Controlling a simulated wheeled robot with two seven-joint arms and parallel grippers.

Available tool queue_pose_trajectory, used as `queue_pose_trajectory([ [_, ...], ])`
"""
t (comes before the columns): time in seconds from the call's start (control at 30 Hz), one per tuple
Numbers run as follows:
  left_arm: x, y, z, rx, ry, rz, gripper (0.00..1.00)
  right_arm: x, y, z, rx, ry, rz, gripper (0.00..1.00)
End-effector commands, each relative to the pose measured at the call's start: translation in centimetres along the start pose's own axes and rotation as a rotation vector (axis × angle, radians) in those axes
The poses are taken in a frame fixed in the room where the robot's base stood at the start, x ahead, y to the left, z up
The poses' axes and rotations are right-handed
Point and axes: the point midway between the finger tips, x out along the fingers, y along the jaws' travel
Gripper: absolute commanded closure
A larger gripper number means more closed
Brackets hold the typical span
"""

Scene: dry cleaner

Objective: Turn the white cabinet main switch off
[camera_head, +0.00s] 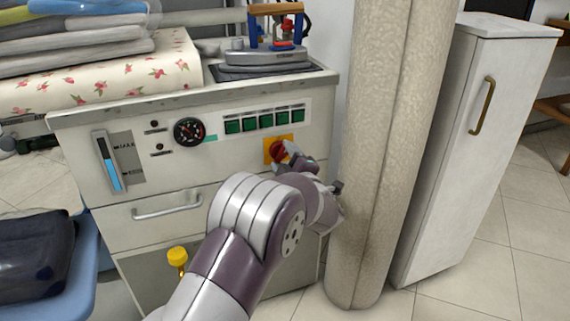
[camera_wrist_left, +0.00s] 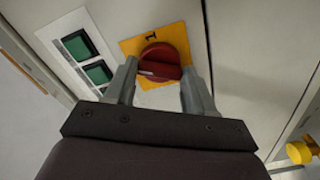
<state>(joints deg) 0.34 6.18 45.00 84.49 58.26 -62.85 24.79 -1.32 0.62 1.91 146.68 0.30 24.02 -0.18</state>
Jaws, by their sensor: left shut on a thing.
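The white cabinet (camera_head: 240,185) stands at the centre left of the head view. On its front panel is a red rotary main switch (camera_head: 278,150) on a yellow plate (camera_head: 267,146). In the left wrist view the red knob (camera_wrist_left: 163,57) sits between the two fingers, with the yellow plate (camera_wrist_left: 190,32) behind it and a dark mark above it. My left gripper (camera_head: 290,157) is at the switch; in the left wrist view the gripper (camera_wrist_left: 160,82) is shut on the knob. My right gripper is not in view.
Green buttons (camera_head: 265,120), a round gauge (camera_head: 188,131) and a level indicator (camera_head: 107,161) are on the same panel. A yellow knob (camera_head: 177,256) sits lower down. A thick beige column (camera_head: 385,130) stands close right of my left arm, before a white locker (camera_head: 480,150).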

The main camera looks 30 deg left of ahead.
Motion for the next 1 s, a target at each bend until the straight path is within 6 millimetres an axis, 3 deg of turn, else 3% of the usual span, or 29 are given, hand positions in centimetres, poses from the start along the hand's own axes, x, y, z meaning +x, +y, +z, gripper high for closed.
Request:
queue_pose_trajectory([
  [0.5, 0.0, -0.3, 0.2, -0.394, -0.001, -0.002, 0.76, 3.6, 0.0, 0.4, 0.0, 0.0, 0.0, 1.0],
  [1.0, 0.0, -0.2, 0.1, -0.516, -0.001, -0.003, 0.76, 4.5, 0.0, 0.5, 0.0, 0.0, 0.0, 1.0],
])
